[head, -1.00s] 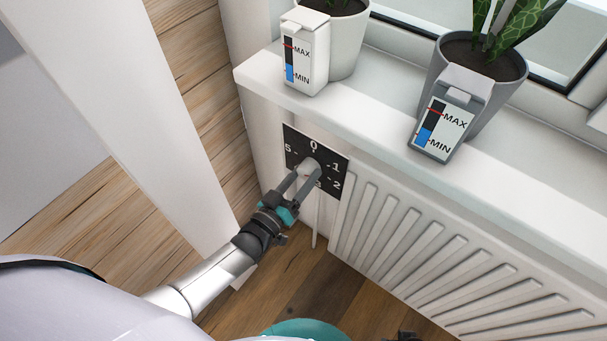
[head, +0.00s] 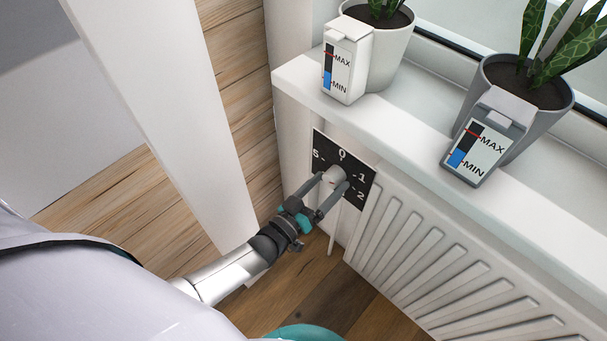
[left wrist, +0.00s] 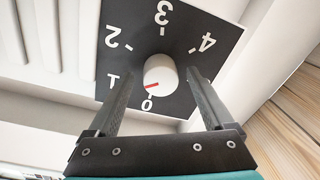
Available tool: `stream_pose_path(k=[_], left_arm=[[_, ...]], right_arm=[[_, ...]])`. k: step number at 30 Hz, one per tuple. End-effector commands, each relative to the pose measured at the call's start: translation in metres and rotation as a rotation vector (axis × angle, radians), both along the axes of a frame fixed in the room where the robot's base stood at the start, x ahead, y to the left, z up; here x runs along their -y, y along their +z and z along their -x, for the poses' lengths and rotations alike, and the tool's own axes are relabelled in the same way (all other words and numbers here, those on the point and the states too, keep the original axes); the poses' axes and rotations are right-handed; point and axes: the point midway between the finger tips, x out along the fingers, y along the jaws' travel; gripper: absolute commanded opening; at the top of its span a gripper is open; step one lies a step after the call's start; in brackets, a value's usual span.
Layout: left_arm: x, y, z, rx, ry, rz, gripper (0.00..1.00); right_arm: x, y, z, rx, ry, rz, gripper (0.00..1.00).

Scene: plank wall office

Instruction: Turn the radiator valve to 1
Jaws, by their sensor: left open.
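The radiator valve is a white round knob (head: 335,175) on a black square dial plate (head: 358,183) with white numbers, under the sill. In the left wrist view the knob (left wrist: 160,76) shows a red mark that points between 0 and 1 on the dial plate (left wrist: 180,25). My left gripper (head: 333,184) is open, its two fingers on either side of the knob. In the left wrist view the fingers (left wrist: 158,68) show gaps to the knob on both sides. My right gripper is not in view.
A white ribbed radiator (head: 440,270) stands right of the dial. Above it, a white sill (head: 410,135) holds a white plant pot (head: 385,55) and a grey one (head: 540,110), each with a level gauge. A white post (head: 165,110) rises at the left.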

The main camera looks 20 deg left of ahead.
Motion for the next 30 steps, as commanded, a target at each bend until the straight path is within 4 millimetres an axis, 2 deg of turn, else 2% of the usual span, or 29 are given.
stream_pose_path(k=[5, 18, 24, 30], left_arm=[[-0.008, 0.001, 0.026, -0.003, 0.001, -0.001, 0.85], [-0.035, -0.001, 0.115, -0.003, 0.000, -0.002, 0.85], [-0.042, -0.001, 0.135, 0.000, 0.001, -0.001, 0.85], [-0.043, -0.002, 0.139, 0.000, 0.000, -0.001, 0.85]], right_arm=[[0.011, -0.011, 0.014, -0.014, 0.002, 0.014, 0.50], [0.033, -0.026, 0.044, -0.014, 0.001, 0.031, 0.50], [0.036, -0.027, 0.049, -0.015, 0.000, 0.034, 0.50], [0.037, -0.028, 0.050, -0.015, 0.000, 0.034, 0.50]])
